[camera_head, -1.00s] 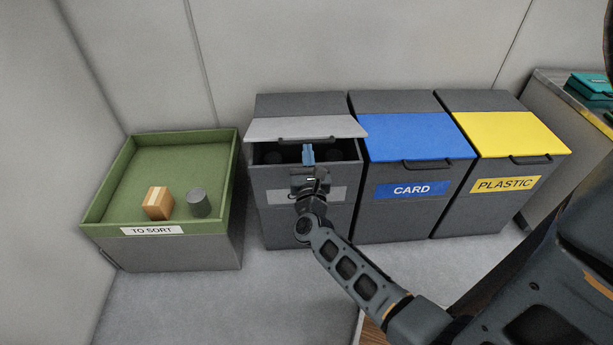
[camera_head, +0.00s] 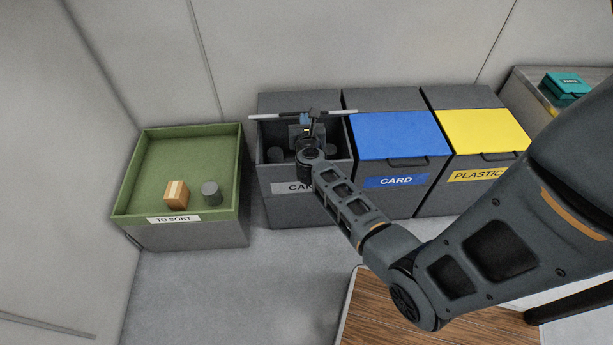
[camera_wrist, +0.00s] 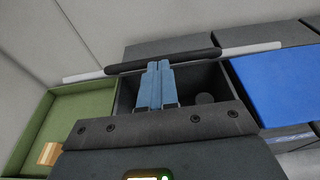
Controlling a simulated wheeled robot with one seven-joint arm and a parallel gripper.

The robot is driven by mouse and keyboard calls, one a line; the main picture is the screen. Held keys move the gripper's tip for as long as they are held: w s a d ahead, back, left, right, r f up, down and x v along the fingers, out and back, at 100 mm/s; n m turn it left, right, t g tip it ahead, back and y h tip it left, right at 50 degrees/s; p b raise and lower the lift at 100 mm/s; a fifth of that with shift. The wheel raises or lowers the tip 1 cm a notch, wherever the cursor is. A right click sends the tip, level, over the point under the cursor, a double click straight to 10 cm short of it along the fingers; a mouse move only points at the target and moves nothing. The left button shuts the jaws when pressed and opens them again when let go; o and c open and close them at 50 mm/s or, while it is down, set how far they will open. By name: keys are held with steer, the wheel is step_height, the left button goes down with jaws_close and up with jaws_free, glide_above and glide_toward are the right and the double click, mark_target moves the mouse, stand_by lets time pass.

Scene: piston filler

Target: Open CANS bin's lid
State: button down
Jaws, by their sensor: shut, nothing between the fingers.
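The CANS bin (camera_head: 290,208) is the leftmost of three bins, its grey label partly hidden by my arm. Its pale grey lid (camera_head: 341,112) is raised and seen nearly edge-on, with the inside of the bin showing below it. The lid also shows in the wrist view (camera_wrist: 255,48) as a thin pale strip with a dark handle bar (camera_wrist: 200,58). My gripper (camera_head: 305,119) is over the bin opening at the lid's front edge. Its blue fingers (camera_wrist: 157,80) are shut and empty, with their tips at the handle bar; contact is hard to tell.
Dark cylinders (camera_head: 331,151) lie inside the bin. The blue CARD bin (camera_head: 402,134) and yellow PLASTIC bin (camera_head: 484,130) stand to the right, lids closed. A green TO SORT tray (camera_head: 240,170) at left holds a box (camera_head: 176,195) and a grey can (camera_head: 211,194).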

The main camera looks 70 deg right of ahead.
steer(key=w+d+r+p, duration=0.1)
steer(key=d+r+p, duration=0.2)
steer(key=d+r, duration=0.1)
steer(key=w+d+r+p, duration=0.1)
steer(key=d+r+p, duration=0.1)
steer(key=shift+w+d+r+p, duration=0.1)
steer(key=shift+w+r+p, duration=0.2)
steer(key=shift+w, duration=0.05)
steer(key=w+d+r, duration=0.3)
steer(key=d, duration=0.6)
steer(key=shift+w+r, duration=0.25)
steer(key=shift+r, duration=0.1)
steer(key=shift+a, duration=0.2)
